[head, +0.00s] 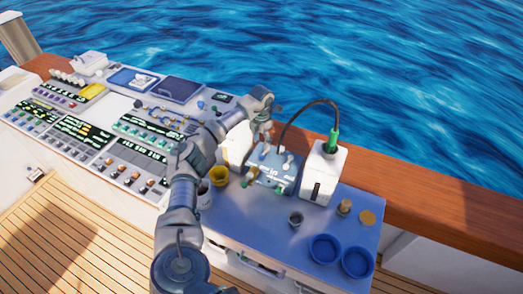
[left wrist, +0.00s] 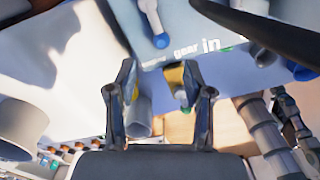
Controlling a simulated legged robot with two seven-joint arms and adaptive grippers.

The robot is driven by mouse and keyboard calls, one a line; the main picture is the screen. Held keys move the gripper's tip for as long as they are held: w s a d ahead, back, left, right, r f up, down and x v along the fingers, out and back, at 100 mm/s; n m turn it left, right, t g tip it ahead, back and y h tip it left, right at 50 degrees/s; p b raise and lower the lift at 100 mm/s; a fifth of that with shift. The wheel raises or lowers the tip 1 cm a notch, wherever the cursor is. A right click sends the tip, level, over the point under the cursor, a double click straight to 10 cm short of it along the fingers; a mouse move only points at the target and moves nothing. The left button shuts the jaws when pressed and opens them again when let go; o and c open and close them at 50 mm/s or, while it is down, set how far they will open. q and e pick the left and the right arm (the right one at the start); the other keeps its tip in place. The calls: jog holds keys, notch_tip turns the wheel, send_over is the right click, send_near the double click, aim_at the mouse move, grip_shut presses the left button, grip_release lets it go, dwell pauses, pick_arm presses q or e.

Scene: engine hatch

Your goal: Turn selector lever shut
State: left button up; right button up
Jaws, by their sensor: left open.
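A light blue panel box (head: 270,177) with several small grey levers stands on the blue bench top. In the left wrist view the panel (left wrist: 185,18) fills the upper part, with lettering that includes "gear in". A grey lever with a blue tip (left wrist: 152,20) shows there, ahead of the fingers. I cannot tell which lever is the selector. My left gripper (head: 264,136) points down just above the far left part of the panel. In the left wrist view its two fingers (left wrist: 157,75) are apart with nothing gripped between them. My right gripper is not seen.
A white box (head: 323,175) with a green plug (head: 333,140) and arching black cable (head: 300,110) stands right of the panel. Consoles (head: 100,130) lie left.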

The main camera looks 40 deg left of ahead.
pick_arm(q)
notch_tip(320, 180, up, 3)
jog(key=shift+r, duration=0.1)
dwell(0.6)
